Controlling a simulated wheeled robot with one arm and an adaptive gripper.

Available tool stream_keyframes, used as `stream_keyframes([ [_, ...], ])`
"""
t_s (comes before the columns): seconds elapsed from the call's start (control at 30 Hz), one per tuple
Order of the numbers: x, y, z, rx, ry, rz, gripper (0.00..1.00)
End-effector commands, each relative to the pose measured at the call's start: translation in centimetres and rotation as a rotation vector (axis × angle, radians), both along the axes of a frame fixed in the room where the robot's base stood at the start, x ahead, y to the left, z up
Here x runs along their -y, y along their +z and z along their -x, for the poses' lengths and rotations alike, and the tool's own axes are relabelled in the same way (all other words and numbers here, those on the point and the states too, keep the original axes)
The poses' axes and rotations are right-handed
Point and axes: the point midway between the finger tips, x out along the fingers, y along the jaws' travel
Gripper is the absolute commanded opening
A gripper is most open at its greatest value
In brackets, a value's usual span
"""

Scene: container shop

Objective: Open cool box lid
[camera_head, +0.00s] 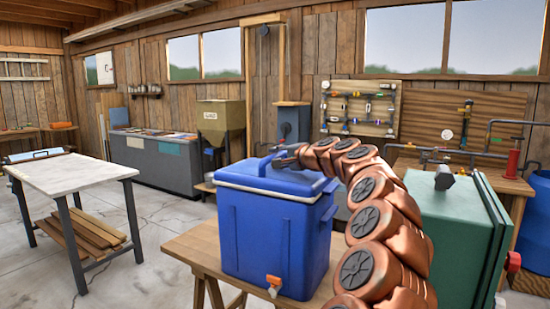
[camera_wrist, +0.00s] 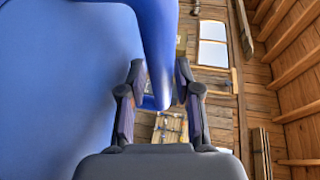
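The blue cool box (camera_head: 275,240) stands upright on a wooden table, with a pale band below its rim and an orange tap low on its front. Its blue lid (camera_head: 250,178) lies flat and shut on top; a broad blue surface, likely the lid (camera_wrist: 65,80), fills the left of the wrist view. A raised blue handle (camera_wrist: 158,40) reaches down between my fingers in the wrist view. My gripper (camera_wrist: 160,70) has its two dark fingers apart, one on each side of the handle, with narrow gaps visible. In the head view, my gripper (camera_head: 284,159) is small at the lid's handle and partly hidden.
The wooden table (camera_head: 195,250) carries the box. A green metal cabinet (camera_head: 455,235) stands close on the right, beside my arm. A white-topped table (camera_head: 70,172) stands at left, with open concrete floor between. A grey counter (camera_head: 155,160) stands behind.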

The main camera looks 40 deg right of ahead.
Motion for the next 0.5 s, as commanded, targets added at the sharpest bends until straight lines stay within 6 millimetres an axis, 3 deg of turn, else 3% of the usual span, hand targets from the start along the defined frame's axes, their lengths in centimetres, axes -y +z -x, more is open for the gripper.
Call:
stream_keyframes([
  [0.37, -0.11, -0.02, -0.4, 0.001, 0.002, 0.001, 0.33],
  [0.5, -0.12, -0.01, -0.41, 0.001, 0.002, 0.001, 0.18],
])
